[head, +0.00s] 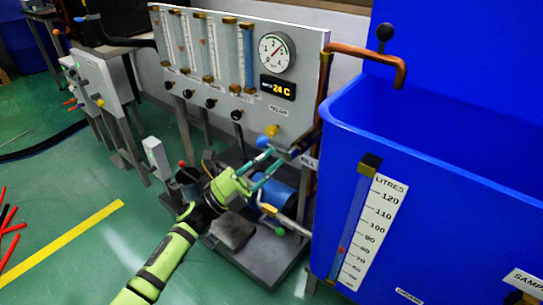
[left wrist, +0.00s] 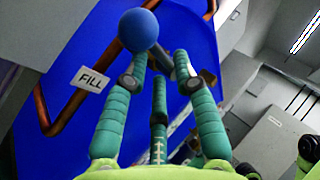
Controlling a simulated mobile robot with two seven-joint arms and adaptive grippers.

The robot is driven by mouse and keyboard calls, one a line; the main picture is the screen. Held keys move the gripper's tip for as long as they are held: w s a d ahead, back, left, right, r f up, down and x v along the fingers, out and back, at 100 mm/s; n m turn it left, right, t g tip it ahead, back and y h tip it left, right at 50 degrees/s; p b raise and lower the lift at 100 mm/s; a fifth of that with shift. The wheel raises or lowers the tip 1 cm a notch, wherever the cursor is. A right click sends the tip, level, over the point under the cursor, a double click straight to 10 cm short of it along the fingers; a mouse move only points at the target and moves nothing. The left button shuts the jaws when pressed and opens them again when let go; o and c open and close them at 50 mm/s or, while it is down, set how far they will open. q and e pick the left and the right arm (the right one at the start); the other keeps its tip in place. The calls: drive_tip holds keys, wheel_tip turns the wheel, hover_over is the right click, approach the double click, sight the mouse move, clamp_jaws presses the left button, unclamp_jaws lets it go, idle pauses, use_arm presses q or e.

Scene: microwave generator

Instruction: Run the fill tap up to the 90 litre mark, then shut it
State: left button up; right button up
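The fill tap has a blue ball knob (head: 262,142), large in the left wrist view (left wrist: 139,30), on a short grey lever beside the FILL label (left wrist: 90,80). My left gripper (head: 279,156) is at the lever, its teal fingertips apart just below the ball; contact is unclear. The blue tank (head: 450,170) carries a LITRES scale (head: 380,220) with a sight tube. A small red marker (head: 341,250) sits in the tube around the 70 to 80 marks. The copper spout (head: 400,75) hangs over the tank; no stream is visible. My right gripper is not in view.
A panel with flow tubes, a round gauge (head: 272,52) and a 24 C display (head: 277,87) stands behind my left gripper. A yellow knob (head: 272,130) is close above the blue one. Pipes and a blue cylinder (head: 277,196) lie below.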

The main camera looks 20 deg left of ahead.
use_arm(q)
drive_tip(key=shift+w+d+r, duration=0.25)
drive_tip(key=shift+w+d, duration=0.15)
clamp_jaws()
